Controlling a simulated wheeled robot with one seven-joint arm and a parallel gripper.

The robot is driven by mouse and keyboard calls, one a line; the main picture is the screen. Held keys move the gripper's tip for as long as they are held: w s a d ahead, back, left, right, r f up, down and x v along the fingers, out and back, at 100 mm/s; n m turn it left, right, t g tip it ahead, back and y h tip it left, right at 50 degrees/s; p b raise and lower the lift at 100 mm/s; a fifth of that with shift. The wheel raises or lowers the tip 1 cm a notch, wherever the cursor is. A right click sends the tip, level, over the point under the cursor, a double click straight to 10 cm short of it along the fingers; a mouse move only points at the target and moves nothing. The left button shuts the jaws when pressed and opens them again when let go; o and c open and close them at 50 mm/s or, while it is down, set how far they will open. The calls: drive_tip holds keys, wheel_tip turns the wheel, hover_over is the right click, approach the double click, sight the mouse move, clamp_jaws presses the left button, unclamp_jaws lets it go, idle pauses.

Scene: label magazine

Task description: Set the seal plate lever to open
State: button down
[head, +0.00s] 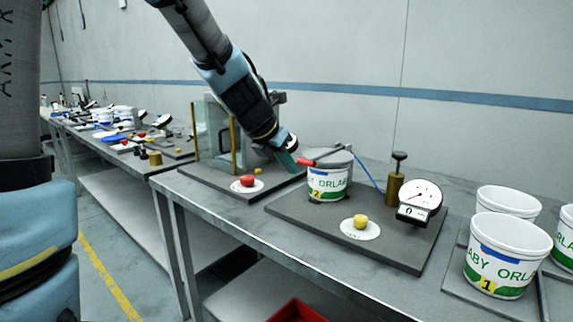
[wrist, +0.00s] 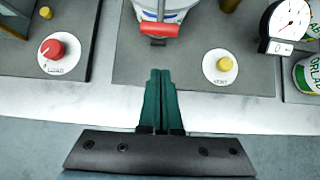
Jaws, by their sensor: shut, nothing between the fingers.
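The seal plate lever has a red grip (head: 306,162) at the front of a grey lid on a white pot (head: 327,184) marked 2. In the wrist view the red grip (wrist: 159,30) lies crosswise at the top centre, on a dark bracket. My gripper (head: 295,168) has its green fingers pressed together and empty. In the wrist view the fingertips (wrist: 160,71) point at the grip with a gap of plate between them. The head view shows them just left of the grip; whether they touch cannot be told there.
A yellow knob (head: 361,221) on a white disc and a dial gauge (head: 419,199) reading 0 stand right of the pot. A brass pump (head: 394,186) stands behind. A red knob (head: 247,180) and glass guard (head: 212,138) are left. White tubs (head: 508,250) stand far right.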

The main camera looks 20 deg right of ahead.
drive_tip(key=x, duration=0.7)
drive_tip(key=shift+f, duration=0.15)
drive_tip(key=shift+w+d+r+p, duration=0.1)
drive_tip(key=shift+d+r+p, duration=0.1)
drive_tip(key=shift+r+p, duration=0.35)
drive_tip(key=shift+w+d+r+p, duration=0.15)
drive_tip(key=shift+r+p, duration=0.15)
drive_tip(key=shift+r, duration=0.4)
drive_tip(key=shift+w+d+r+p, duration=0.1)
drive_tip(key=shift+d+r+p, duration=0.1)
drive_tip(key=shift+r+p, duration=0.35)
